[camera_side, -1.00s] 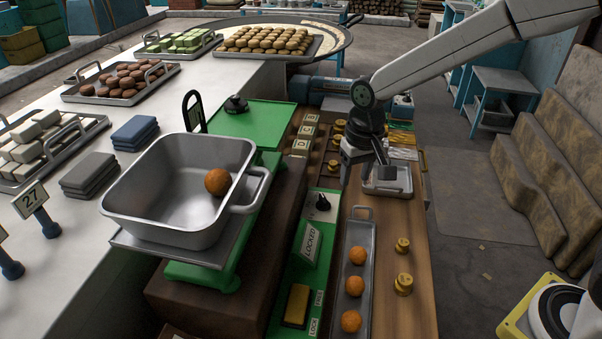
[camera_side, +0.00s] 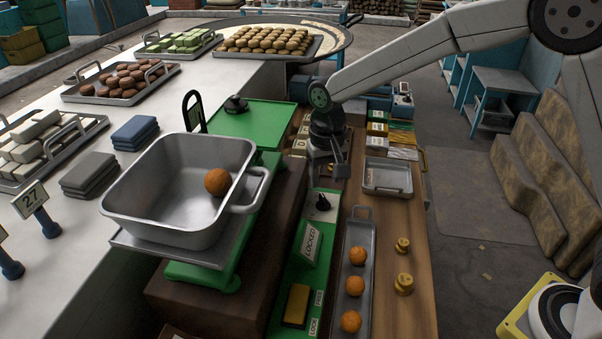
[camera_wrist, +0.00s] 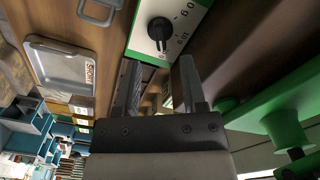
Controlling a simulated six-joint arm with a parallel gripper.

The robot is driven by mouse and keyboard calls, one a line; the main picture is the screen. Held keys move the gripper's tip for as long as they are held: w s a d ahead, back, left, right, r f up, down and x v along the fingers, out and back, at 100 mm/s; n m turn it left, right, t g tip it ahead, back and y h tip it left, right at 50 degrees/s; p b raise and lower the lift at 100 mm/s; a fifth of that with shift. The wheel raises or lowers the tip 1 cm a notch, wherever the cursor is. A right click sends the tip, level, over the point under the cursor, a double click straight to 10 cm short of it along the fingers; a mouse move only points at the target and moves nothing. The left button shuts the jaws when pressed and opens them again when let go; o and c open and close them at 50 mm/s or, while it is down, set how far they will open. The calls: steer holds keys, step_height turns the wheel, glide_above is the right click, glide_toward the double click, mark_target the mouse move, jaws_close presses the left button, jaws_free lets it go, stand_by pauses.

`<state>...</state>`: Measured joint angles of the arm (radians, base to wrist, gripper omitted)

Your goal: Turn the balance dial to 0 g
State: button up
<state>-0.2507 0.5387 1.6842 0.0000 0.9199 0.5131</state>
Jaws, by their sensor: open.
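The balance dial is a black knob (camera_side: 322,203) on a white face at the far end of a green panel (camera_side: 296,262). In the wrist view the knob (camera_wrist: 160,28) shows just beyond my fingertips, with printed numbers around it that are partly cut off. My gripper (camera_side: 330,178) hangs a little beyond the dial in the side view. In the wrist view my gripper (camera_wrist: 158,68) is open and empty, its two fingers apart and not around the knob. The green balance (camera_side: 203,277) carries a deep steel pan (camera_side: 150,220) holding one orange ball (camera_side: 218,181).
A small steel tray (camera_side: 387,177) is behind.

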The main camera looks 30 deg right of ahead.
mark_target(324, 198)
steer(key=shift+f, duration=2.8)
jaws_close()
